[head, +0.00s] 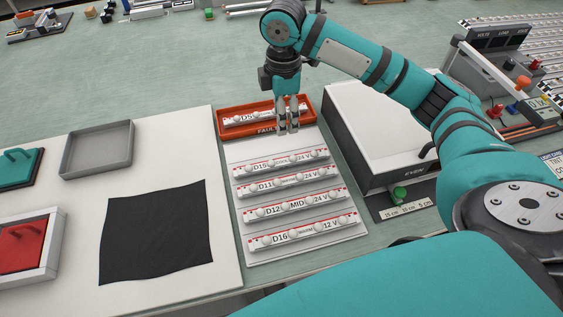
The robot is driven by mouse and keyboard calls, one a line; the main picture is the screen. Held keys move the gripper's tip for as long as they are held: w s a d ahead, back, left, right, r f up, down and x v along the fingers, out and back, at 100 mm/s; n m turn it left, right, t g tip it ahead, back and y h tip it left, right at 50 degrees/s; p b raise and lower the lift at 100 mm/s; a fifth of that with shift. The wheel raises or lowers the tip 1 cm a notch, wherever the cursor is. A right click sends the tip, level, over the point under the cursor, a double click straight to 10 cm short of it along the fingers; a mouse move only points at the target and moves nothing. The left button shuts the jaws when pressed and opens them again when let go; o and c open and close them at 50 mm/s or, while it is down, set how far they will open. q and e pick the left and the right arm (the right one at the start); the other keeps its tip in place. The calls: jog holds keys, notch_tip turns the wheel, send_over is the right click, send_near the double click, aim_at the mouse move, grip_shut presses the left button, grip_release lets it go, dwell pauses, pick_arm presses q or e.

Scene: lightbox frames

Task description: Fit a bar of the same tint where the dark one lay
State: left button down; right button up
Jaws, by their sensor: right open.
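A rack (245,222) in the middle holds a column of light bars. From the back they read D15 24 V (283,162), D11 24 V (285,182), D12 MID 24 V (295,203) and D16 12 V (305,233); some small tint words are too blurred to read. An orange tray marked FAULT (240,133) behind them holds one bar (250,116), partly hidden by my right gripper (288,125). That gripper is open, pointing down at the front right of the orange tray, with nothing visible between its fingers. My left gripper is out of view.
A white-topped box marked EVEN (372,125) stands right of the rack, beside my right arm. A black cloth (155,235), an empty grey tray (98,148), a red lid (22,245) and a teal lid (18,165) lie left. The white board has free room.

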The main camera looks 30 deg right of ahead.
notch_tip(320, 180, down, 4)
jog(key=p, duration=0.1)
send_over(282, 159)
jog(key=f, duration=0.4)
jog(key=shift+w+d+f, duration=0.25)
jog(key=shift+w, duration=0.05)
jog(key=shift+f, duration=0.6)
jog(key=shift+s+f+p, duration=0.1)
jog(key=shift+f+p, duration=0.15)
jog(key=shift+p, duration=0.1)
jog(key=f, duration=0.2)
jog(key=f+p, duration=0.1)
jog(key=shift+s+a+f, duration=0.25)
jog(key=shift+f, duration=0.45)
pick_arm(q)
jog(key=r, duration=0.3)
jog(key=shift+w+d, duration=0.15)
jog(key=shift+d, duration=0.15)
pick_arm(e)
jog(key=shift+f, duration=0.15)
jog(key=c, duration=1.1)
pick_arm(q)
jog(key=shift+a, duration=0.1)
pick_arm(e)
grip_shut()
